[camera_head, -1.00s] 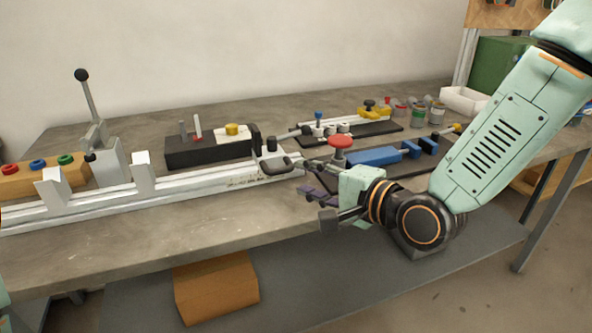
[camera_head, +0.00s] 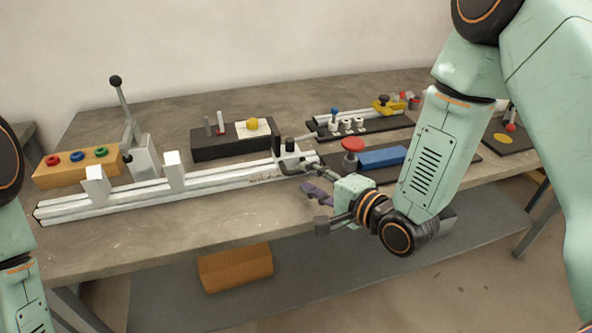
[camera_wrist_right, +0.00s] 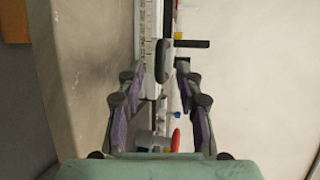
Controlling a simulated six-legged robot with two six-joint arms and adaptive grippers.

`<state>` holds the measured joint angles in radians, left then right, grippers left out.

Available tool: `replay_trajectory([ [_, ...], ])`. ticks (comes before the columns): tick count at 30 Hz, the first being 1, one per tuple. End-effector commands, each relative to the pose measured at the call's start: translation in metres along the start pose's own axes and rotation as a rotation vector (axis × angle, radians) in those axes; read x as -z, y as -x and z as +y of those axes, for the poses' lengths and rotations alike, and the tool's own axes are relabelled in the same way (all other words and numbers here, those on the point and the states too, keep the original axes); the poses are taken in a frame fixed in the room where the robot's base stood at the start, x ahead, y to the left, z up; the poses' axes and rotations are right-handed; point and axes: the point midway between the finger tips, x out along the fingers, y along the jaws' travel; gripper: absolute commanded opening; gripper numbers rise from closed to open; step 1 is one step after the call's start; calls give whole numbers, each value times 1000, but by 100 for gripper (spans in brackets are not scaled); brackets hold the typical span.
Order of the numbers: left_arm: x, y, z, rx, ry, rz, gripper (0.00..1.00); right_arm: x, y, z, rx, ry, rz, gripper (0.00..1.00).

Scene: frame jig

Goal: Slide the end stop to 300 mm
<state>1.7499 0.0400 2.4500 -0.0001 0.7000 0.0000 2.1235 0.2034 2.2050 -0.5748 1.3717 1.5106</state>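The white rail (camera_head: 130,203) lies along the front of the workbench. The end stop (camera_head: 289,155), a grey block with a dark lever, sits near the rail's right end. My right gripper (camera_head: 318,186) is just in front of and to the right of it. In the right wrist view the purple-padded fingers (camera_wrist_right: 155,88) are spread apart, with the dark lever (camera_wrist_right: 163,60) of the stop between and beyond them; I see no contact. A ruled scale (camera_wrist_right: 148,30) runs beside it, too small to read. My left gripper is out of view; only its arm shows.
Two white upright blocks (camera_head: 174,170) stand on the rail at left. Behind are a lever stand (camera_head: 144,156), a wooden block with coloured buttons (camera_head: 78,165) and a black box (camera_head: 215,145). A red knob (camera_head: 353,145) stands close to my right gripper. The bench front is clear.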

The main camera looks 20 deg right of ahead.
Motion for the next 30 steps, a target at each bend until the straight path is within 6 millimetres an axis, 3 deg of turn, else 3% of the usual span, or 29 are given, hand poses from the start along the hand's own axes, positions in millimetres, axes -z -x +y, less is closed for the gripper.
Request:
replay_trajectory([
  [9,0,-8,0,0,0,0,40,0,-43,1,0,3,-2,36],
  [21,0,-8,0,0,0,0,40,0,-52,0,0,-1,0,36],
  [30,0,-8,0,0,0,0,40,0,-51,0,-1,-1,0,12],
])
